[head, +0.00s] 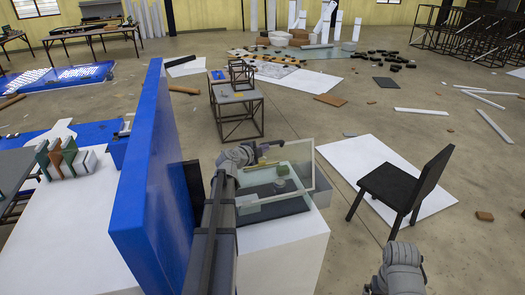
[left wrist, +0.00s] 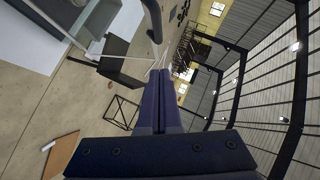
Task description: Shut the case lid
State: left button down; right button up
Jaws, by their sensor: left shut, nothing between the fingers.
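The case (head: 278,205) sits on a white pedestal in the middle of the head view. It has a dark floor and clear sides, and a small grey-green block (head: 282,169) shows through the glass. Its clear lid (head: 300,152), with a pale frame, stands raised and tilted at the case's far side. My left gripper (head: 267,163) is at the lid's left part, above the case; I cannot tell whether it touches the lid. Its fingers (left wrist: 165,74) are together and empty in the left wrist view. Only part of my right arm shows at the bottom right; its gripper is out of view.
A tall blue panel (head: 150,175) stands close left of my left arm. A black chair (head: 405,185) stands to the right on a white sheet (head: 350,155). A small wire-frame table (head: 238,108) is behind the case. Open floor lies between them.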

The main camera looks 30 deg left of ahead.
pick_arm(q)
jog(key=b, duration=0.2)
send_near(275, 143)
jog(key=w+d, duration=0.2)
jog(key=w, duration=0.1)
jog(key=shift+w+a+f+b, duration=0.3)
jog(key=shift+w+f+b, duration=0.1)
jog(key=shift+w+b, duration=0.1)
jog(key=shift+w+a+f+b, duration=0.25)
jog(key=shift+w+f+b, duration=0.15)
jog(key=shift+w, duration=0.15)
jog(key=shift+w+a+f, duration=0.15)
jog(key=shift+w+a, duration=0.05)
jog(key=shift+a, duration=0.1)
jog(key=shift+w+a, duration=0.1)
jog(key=shift+a, duration=0.05)
jog(key=shift+a, duration=0.1)
